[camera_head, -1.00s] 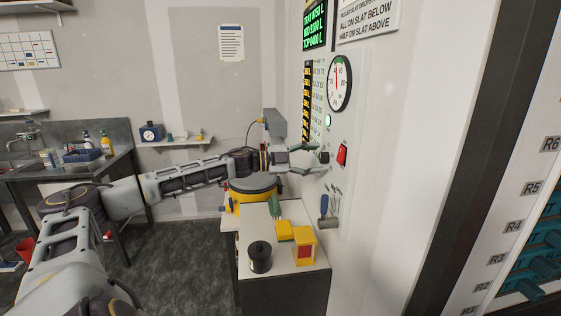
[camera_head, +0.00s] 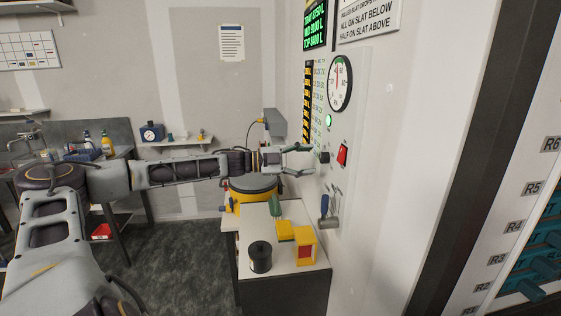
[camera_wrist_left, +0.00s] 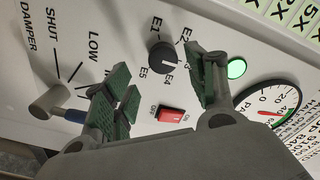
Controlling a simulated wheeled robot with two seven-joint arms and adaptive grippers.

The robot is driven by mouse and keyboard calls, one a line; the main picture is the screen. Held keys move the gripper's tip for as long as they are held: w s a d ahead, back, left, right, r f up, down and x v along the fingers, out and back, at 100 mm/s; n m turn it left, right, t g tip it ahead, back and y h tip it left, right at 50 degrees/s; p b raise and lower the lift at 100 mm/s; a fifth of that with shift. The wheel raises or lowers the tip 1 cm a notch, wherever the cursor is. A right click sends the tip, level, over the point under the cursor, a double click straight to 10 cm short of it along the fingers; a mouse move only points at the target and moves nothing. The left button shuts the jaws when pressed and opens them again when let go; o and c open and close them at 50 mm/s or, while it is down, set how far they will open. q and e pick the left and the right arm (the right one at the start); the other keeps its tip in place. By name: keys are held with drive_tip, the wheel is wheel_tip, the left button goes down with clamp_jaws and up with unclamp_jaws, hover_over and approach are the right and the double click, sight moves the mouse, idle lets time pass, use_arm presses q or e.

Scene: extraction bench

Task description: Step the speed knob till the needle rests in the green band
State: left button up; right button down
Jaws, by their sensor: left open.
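The speed knob (camera_head: 324,158) is a small black knob on the white wall panel. In the left wrist view the black knob (camera_wrist_left: 162,58) has a white pointer line, with E-numbers around it. My left gripper (camera_head: 308,160) is open, its fingers just short of the knob and apart from it. In the wrist view its green-padded fingers lie either side of the knob. The round gauge (camera_head: 340,83) shows a red needle pointing up; its tip against the green band is too small to judge. The gauge (camera_wrist_left: 270,104) is partly hidden in the wrist view. My right gripper is out of view.
A lit green lamp (camera_head: 328,120) and a red rocker switch (camera_head: 343,155) flank the knob. A damper lever (camera_wrist_left: 50,101) is below it. A cabinet (camera_head: 283,288) under the arm carries a black spool (camera_head: 260,257) and yellow boxes (camera_head: 304,246).

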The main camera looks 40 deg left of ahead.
use_arm(q)
drive_tip(key=v, duration=0.7)
drive_tip(key=shift+s+a+r, duration=0.15)
drive_tip(key=shift+a+r, duration=0.05)
drive_tip(key=shift+a, duration=0.15)
idle(0.6)
idle(0.7)
